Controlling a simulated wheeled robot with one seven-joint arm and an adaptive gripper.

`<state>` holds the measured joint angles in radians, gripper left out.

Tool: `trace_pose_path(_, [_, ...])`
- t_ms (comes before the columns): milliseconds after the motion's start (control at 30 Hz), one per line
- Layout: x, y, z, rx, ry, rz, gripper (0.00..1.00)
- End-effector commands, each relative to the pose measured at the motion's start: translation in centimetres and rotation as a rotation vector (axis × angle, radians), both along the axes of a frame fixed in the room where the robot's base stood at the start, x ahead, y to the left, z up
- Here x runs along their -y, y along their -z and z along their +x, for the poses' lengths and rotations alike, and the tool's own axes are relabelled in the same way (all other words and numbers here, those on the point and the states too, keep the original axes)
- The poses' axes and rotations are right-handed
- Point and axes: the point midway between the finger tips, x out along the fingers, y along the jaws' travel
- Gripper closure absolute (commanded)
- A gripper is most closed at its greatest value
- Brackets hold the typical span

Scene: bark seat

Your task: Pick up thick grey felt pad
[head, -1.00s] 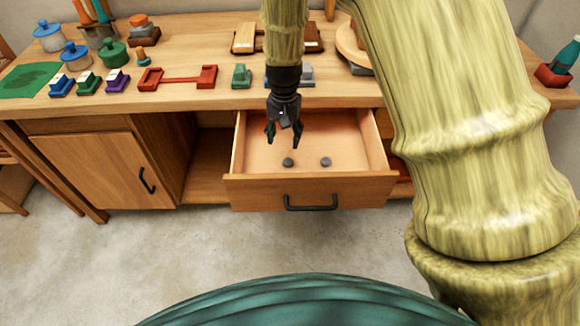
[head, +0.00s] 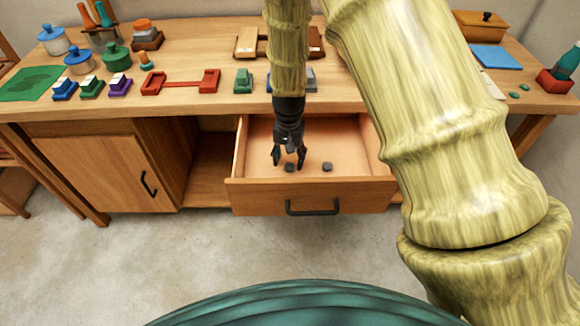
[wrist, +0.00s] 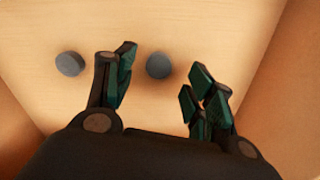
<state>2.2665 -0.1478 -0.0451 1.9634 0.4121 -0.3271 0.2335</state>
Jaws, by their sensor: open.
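Two small round dark grey pads lie on the floor of the open drawer (head: 240,178). One pad (head: 289,168) is at the left in the head view, just below my gripper's fingertips. The other pad (head: 327,167) lies to its right. I cannot tell from these frames which is the thicker. My gripper (head: 289,160) is open and empty, pointing down into the drawer. In the wrist view one pad (wrist: 158,65) shows in the gap between the open fingers, beyond their tips. The other pad (wrist: 69,64) is outside the fingers, to the left.
The drawer walls stand around the gripper, and its front panel has a black handle (head: 312,208). The worktop (head: 200,102) above the drawer holds a red fixture (head: 180,82), a green block (head: 243,80) and several other items. The drawer floor around the pads is clear.

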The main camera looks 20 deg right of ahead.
Motion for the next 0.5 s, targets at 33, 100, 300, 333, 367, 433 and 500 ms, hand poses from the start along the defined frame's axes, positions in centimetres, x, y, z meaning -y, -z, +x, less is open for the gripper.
trace_pose_path(33, [0.1,0.6,-0.1,-0.002,0.002,0.0,0.46])
trace_pose_path(100, [0.2,1.4,0.0,-0.001,0.002,0.001,0.46])
trace_pose_path(300, [0.1,2.7,-0.1,0.0,0.001,0.001,0.46])
trace_pose_path(333, [0.1,2.8,-0.1,0.001,0.001,0.001,0.46])
trace_pose_path(367, [0.1,2.9,0.0,0.001,0.001,0.002,0.46])
trace_pose_path(433, [0.1,2.9,0.0,0.001,0.001,0.002,0.46])
trace_pose_path(500, [0.1,2.9,0.0,0.001,0.001,0.002,0.46])
